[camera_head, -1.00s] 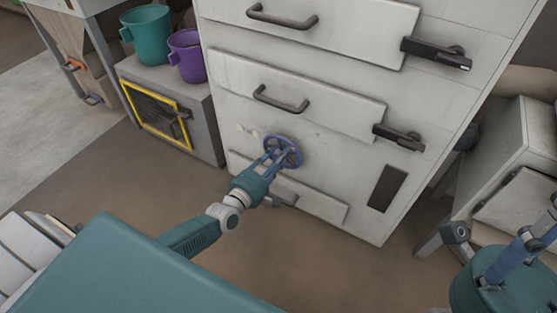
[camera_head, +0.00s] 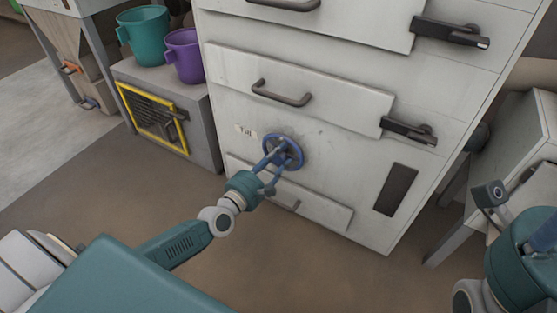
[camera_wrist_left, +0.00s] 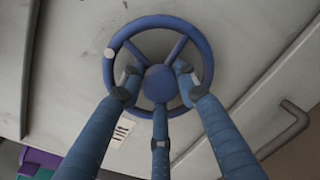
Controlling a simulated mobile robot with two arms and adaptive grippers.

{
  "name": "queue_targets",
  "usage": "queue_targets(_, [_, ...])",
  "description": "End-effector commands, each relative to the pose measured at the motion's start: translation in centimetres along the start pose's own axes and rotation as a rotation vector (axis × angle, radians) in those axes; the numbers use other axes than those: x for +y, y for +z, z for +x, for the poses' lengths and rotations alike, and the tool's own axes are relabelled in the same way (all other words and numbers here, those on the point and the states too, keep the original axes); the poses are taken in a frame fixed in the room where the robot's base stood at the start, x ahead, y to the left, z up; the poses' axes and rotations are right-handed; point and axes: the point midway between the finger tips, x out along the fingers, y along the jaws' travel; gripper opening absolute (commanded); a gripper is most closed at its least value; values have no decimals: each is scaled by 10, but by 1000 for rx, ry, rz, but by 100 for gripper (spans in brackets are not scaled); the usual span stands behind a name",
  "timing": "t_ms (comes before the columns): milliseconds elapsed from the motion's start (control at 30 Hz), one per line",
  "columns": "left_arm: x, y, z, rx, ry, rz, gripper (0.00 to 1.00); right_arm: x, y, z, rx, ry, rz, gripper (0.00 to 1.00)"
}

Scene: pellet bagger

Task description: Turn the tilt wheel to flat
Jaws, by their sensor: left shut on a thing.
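The tilt wheel (camera_head: 295,141) is a blue spoked handwheel low on the front of a grey-white cabinet, beside a small label reading "Tilt" (camera_head: 245,131). It also shows in the left wrist view (camera_wrist_left: 205,45), with a round hub and a pale knob at the upper left of its rim. My left gripper (camera_head: 277,157) is shut on the wheel; in the left wrist view its blue fingers (camera_wrist_left: 157,85) reach to the hub and spokes inside the rim.
The cabinet (camera_head: 345,150) has handled panels above and below the wheel and dark latches (camera_head: 408,130) on the right. A teal bucket (camera_head: 146,38) and a purple bucket (camera_head: 184,55) stand on a grey box at left. Brown floor (camera_head: 130,195) lies open in front.

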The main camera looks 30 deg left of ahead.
Motion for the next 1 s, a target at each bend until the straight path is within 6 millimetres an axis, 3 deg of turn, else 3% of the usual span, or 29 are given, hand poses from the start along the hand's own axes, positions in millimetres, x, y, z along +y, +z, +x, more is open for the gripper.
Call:
queue_targets(533, [1, -3, -1, 3, 3, -28, 0, -1, 0, 1, 6, -4, -1, 38])
queue_targets(567, [1, -3, -1, 3, 3, -28, 35, -1, 0, 1, 6, -4, -1, 38])
queue_targets(633, [1, -3, -1, 3, 2, -27, 49, -1, 0, 1, 6, -4, -1, 38])
queue_targets(1000, [0, -2, -4, 1, 0, -24, 51, 0, -1, 2, 10, -2, -2, 38])
